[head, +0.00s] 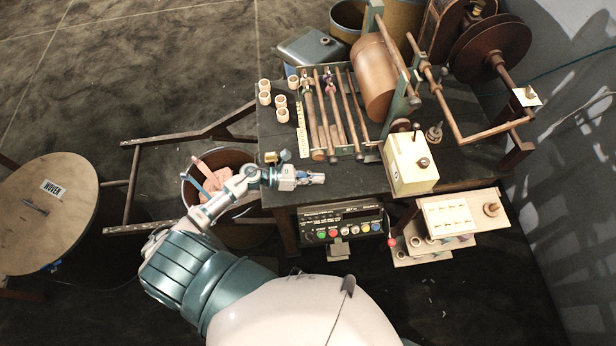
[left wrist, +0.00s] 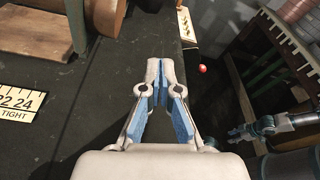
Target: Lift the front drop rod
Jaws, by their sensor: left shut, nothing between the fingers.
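Several slim wooden rods (head: 346,105) lie side by side in a rack on the dark bench, beside a large wooden drum (head: 374,78). I cannot tell which one is the front drop rod. My left gripper (head: 318,178) is at the bench's front edge, in front of the rods' near ends and apart from them. In the left wrist view its fingers (left wrist: 161,70) are shut and empty above the bench top. A teal and grey arm with a gripper-like end, apparently my right one (left wrist: 245,132), shows at the lower right; its fingers are too small to read.
A cream box (head: 410,163) stands right of the rack. Small wooden cups (head: 281,108) stand to its left. A button panel (head: 342,225) hangs under the front edge. A bin (head: 225,172) stands left of the bench. A red ball (left wrist: 202,69) shows beyond the edge.

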